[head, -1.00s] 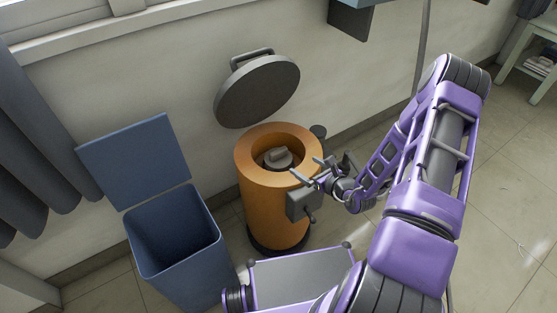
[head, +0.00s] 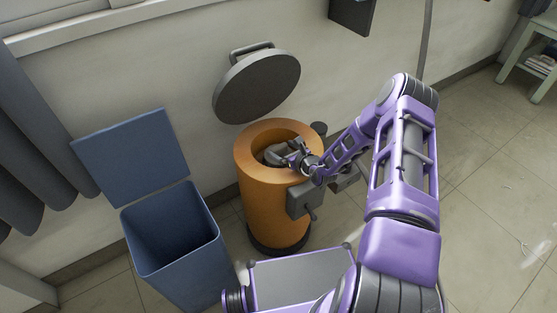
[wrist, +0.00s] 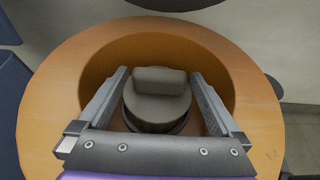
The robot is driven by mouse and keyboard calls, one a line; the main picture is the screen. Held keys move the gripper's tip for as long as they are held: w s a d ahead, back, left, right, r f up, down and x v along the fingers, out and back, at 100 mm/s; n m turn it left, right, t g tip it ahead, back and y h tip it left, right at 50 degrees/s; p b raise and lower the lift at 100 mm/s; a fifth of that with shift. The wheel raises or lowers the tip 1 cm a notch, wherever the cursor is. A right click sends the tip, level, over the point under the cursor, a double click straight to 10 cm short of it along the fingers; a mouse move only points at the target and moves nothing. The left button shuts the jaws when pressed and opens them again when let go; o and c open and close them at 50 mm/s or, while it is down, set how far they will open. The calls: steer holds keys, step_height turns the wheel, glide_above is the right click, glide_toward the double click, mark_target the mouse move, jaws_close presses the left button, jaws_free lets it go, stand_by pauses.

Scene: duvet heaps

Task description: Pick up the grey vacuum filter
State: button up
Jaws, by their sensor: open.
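The grey vacuum filter (wrist: 157,100) is a round grey piece with a raised block-shaped grip on top. It sits inside the orange cylindrical canister (head: 254,202), below the rim. In the head view the filter (head: 273,154) is partly hidden by my gripper. My gripper (head: 288,153) is at the canister's mouth, over its right side. In the wrist view my gripper (wrist: 160,88) is open, with one finger on each side of the filter and gaps between. I cannot tell how far the fingertips are above or beside it.
The canister's round grey lid (head: 257,87) stands raised behind the opening. A blue bin (head: 172,250) with its lid up is at the left. A grey box with a handle (head: 304,200) sticks out from the canister's front right. Open floor lies to the right.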

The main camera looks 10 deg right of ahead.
steer(key=shift+w+a+f, duration=0.1)
steer(key=shift+w+f, duration=0.05)
steer(key=shift+w, duration=0.1)
jaws_close()
stand_by(0.3)
